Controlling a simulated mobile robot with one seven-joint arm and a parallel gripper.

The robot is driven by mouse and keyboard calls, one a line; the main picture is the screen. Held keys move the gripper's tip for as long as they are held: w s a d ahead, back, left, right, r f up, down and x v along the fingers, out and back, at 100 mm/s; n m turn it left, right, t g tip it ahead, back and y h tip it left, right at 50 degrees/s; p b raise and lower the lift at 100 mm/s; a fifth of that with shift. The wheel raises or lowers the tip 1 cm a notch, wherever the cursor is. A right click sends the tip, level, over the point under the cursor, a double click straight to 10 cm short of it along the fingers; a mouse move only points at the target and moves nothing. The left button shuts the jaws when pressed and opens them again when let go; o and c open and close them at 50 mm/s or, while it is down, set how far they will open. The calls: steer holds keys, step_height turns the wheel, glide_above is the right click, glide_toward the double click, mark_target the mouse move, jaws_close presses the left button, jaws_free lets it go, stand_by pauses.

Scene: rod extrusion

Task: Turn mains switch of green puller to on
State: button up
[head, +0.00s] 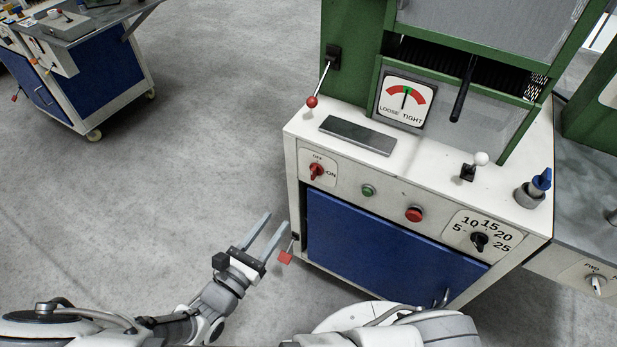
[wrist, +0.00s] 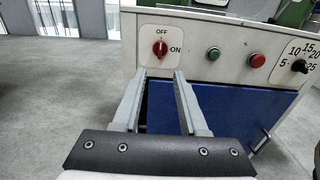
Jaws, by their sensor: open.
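The green puller (head: 354,116) stands on a white cabinet with a blue door. Its mains switch (head: 317,171) is a red rotary knob on a white plate at the left of the front panel, marked OFF at the top and ON at the right. In the wrist view the red switch (wrist: 160,49) has its handle upright, pointing toward OFF. My gripper (head: 268,226) is open and empty, in front of the cabinet's left edge, below and left of the switch. In the wrist view my gripper's fingers (wrist: 162,76) point toward the panel, just below the switch plate, and do not touch the knob.
A green button (head: 368,190), a red button (head: 413,214) and a black dial (head: 479,241) sit right of the switch. A red-tipped lever (head: 286,257) juts out at the cabinet's left, close to my gripper. The floor (head: 200,150) to the left is clear.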

mark_target(312, 172)
steer(key=b+x, duration=0.2)
steer(key=x, duration=1.4)
steer(key=shift+d+b, duration=0.1)
steer(key=shift+b, duration=0.2)
jaws_close()
